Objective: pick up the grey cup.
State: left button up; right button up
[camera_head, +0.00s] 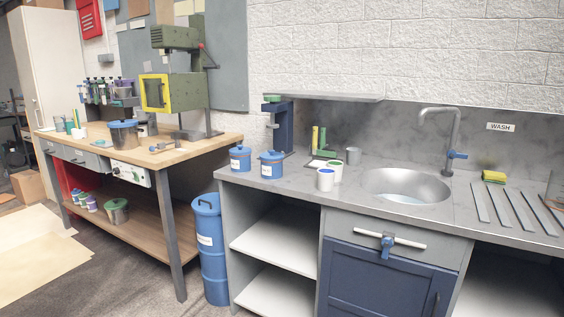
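A small grey cup (353,156) stands upright on the grey counter (290,190), behind and to the left of the round sink (405,187). Two white cups stand in front of it to the left, one with a blue top (325,181) and one with a green top (336,172). The grey cup appears apart from them. Neither of my grippers shows in this view.
Blue lidded pots (271,166) stand at the counter's left end. A dark blue stand (278,127) is behind them, below a shelf (320,97). A faucet (447,140) rises behind the sink. A wooden workbench (170,151) and a blue bin (209,250) are at left.

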aim_at(354, 154)
jog(key=u, duration=0.65)
jog(key=i, duration=1.05)
jog(key=z, duration=0.65)
